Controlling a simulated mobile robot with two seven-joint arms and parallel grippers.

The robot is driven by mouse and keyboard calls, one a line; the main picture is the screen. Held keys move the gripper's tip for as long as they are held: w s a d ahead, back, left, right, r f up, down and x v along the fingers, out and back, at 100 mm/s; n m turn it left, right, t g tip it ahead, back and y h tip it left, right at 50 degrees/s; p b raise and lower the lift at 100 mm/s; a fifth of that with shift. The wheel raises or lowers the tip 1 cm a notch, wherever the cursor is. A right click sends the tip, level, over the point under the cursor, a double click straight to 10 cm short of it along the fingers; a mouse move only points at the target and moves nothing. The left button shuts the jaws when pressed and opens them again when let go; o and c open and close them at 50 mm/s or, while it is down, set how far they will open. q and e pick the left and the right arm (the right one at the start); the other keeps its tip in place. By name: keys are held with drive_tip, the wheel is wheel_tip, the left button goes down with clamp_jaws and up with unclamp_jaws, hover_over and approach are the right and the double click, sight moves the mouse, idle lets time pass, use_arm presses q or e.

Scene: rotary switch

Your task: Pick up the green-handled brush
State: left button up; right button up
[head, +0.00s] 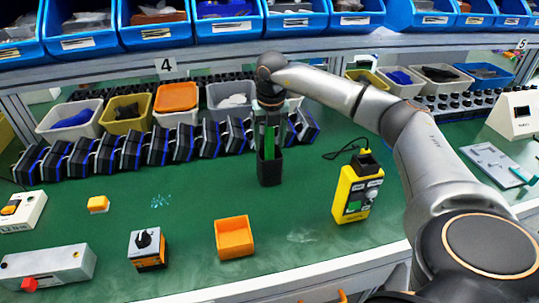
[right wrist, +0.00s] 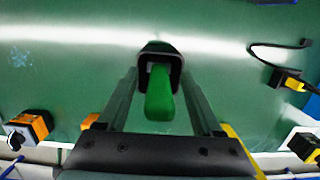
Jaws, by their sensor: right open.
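The green-handled brush (head: 269,138) stands upright in a black holder (head: 270,170) on the green bench, handle up. In the right wrist view the green handle (right wrist: 160,95) rises from the dark holder (right wrist: 160,52) toward the camera. My right gripper (head: 270,120) is above the holder, pointing down. In the right wrist view its open fingers (right wrist: 163,88) lie on either side of the handle, with a gap showing on each side. The brush's lower end is hidden in the holder. My left gripper is not in view.
A yellow device (head: 357,190) stands right of the holder, and an orange bin (head: 234,238) is in front. A rotary switch (head: 147,249) is at front left. A row of black-and-blue units (head: 132,150) runs behind. Bare green bench lies left of the holder.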

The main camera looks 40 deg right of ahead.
drive_tip(key=shift+f, duration=0.1)
drive_tip(key=shift+c, duration=0.4)
clamp_jaws()
